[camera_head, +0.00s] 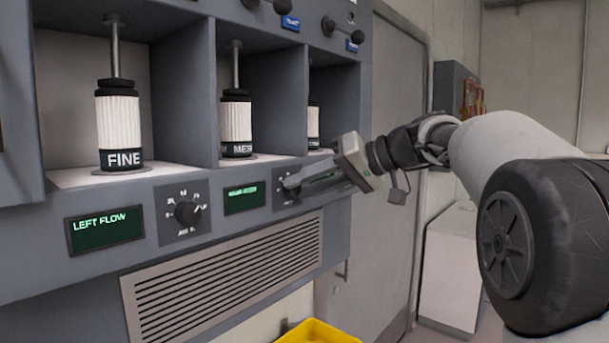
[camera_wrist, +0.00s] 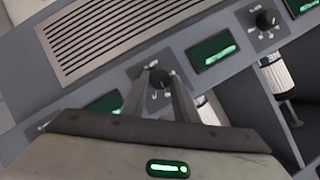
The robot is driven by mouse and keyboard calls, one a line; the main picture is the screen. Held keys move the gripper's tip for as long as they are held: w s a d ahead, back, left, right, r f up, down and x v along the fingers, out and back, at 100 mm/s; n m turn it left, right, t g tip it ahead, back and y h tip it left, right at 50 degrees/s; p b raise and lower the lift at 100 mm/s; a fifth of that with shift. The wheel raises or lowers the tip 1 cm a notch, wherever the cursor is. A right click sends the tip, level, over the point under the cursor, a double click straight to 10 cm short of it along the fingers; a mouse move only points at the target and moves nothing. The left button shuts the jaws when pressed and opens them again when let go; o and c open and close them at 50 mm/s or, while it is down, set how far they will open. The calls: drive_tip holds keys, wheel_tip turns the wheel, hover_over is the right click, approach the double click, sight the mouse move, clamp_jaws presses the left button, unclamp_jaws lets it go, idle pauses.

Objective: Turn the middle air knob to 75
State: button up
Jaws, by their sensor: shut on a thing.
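The middle air knob (camera_wrist: 160,77) is a dark round knob on a grey dial plate below the middle bay. In the wrist view it sits between the tips of my two fingers. My gripper (camera_head: 293,184) reaches in from the right and is shut on this knob; the gripper also shows in the wrist view (camera_wrist: 161,86). The fingers hide most of the knob and dial in the head view. The knob's setting cannot be read. The green middle display (camera_head: 245,197) is left of the knob, its text too small to read; it also shows in the wrist view (camera_wrist: 212,50).
The left knob (camera_head: 187,212) is beside the "LEFT FLOW" display (camera_head: 105,229). Bays above hold white cylinders, one marked FINE (camera_head: 119,125). A vent grille (camera_head: 228,272) lies below the knobs. A yellow bin (camera_head: 318,333) stands low in front. Levers (camera_head: 343,30) are above.

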drive_tip(key=shift+w+d+f+m+g+y+p, duration=0.1)
drive_tip(key=shift+m+g+y+p, duration=0.25)
drive_tip(key=shift+m+y, duration=0.45)
drive_tip(key=shift+w+d+f+m+g+y+p, duration=0.2)
drive_tip(key=shift+m+y+p, duration=0.25)
drive_tip(key=shift+m, duration=0.6)
drive_tip(key=shift+s+a+f+m+g+y+p, duration=0.1)
drive_tip(key=shift+m+g+y+p, duration=0.4)
drive_tip(key=shift+m, duration=0.45)
drive_tip(key=o, duration=1)
drive_tip(key=shift+o, duration=0.2)
drive_tip(key=b+v, duration=0.1)
drive_tip(key=v, duration=1.6)
drive_tip(key=shift+d, duration=0.2)
